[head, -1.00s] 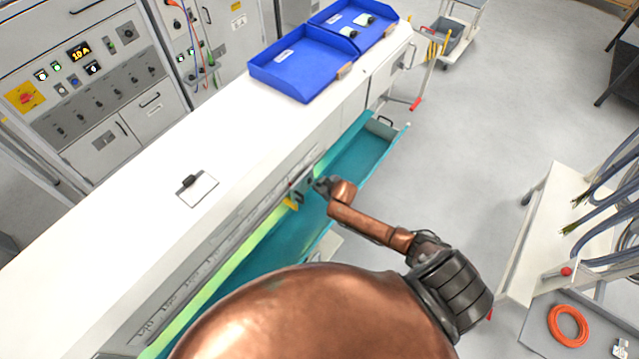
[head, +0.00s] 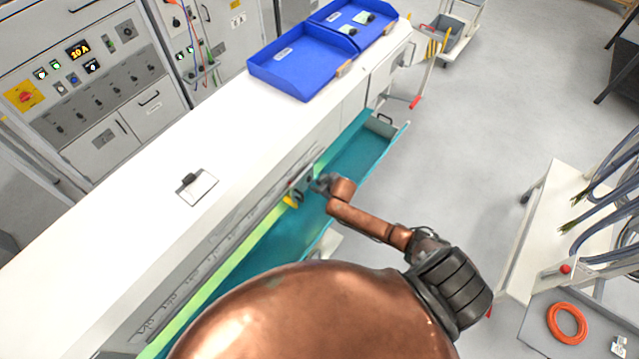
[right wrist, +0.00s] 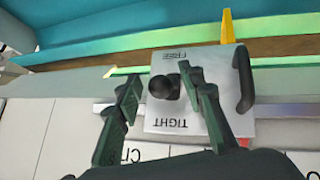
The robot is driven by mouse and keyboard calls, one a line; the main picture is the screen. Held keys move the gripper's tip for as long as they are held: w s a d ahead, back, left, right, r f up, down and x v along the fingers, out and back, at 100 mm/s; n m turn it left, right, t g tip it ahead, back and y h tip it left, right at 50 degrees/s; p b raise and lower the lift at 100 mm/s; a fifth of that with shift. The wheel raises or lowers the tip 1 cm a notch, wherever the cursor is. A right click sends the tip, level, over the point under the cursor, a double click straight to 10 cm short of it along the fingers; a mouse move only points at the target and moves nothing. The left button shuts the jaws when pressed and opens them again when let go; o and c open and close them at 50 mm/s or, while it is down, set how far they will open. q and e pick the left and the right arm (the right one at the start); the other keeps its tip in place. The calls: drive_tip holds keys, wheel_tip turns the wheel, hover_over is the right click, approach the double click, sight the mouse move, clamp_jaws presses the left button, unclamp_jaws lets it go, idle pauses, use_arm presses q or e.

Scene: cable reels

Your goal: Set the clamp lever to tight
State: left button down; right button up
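The clamp's white plate (right wrist: 158,122) shows in the right wrist view, marked FREE at its upper side and TIGHT at its lower side. The lever's round black knob (right wrist: 164,87) lies between the two words. My right gripper (right wrist: 160,76) is open, with one dark green finger on each side of the knob. The knob appears closer to the right-hand finger; I cannot tell whether they touch. In the head view my right gripper (head: 322,184) is at the bench's front face, beside the clamp (head: 298,181). My left gripper is not in view.
A curved black part (right wrist: 243,78) stands at the plate's right edge, with a yellow piece (right wrist: 227,27) behind it. A teal tray (head: 352,158) runs along the bench front (head: 130,215). Blue bins (head: 300,65) stand on the bench. Floor to the right is clear up to a cable cart (head: 535,225).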

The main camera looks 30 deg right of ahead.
drive_tip(key=v, duration=1.2)
idle(0.3)
drive_tip(key=s+d+f+m+g+b, duration=0.15)
drive_tip(key=s+f+b, duration=0.35)
drive_tip(key=f, duration=0.8)
drive_tip(key=s+d+f+g+h+b, duration=0.15)
drive_tip(key=s+f+b, duration=0.4)
drive_tip(key=f, duration=0.85)
drive_tip(key=s+d+f+m+y+b, duration=0.1)
drive_tip(key=s+d+f+b, duration=0.2)
drive_tip(key=s+f, duration=0.75)
drive_tip(key=s+a+f+g+b, duration=0.1)
drive_tip(key=s+a+f+b, duration=0.2)
drive_tip(key=s+f, duration=0.6)
drive_tip(key=s+a+f+g+b, duration=0.1)
drive_tip(key=s+a+f+b, duration=0.2)
drive_tip(key=s+f, duration=0.6)
drive_tip(key=s+a+f+g+b, duration=0.2)
drive_tip(key=s+a+f+b, duration=0.2)
drive_tip(key=s+f, duration=0.5)
drive_tip(key=shift+s+f, duration=0.4)
drive_tip(key=shift+s, duration=0.75)
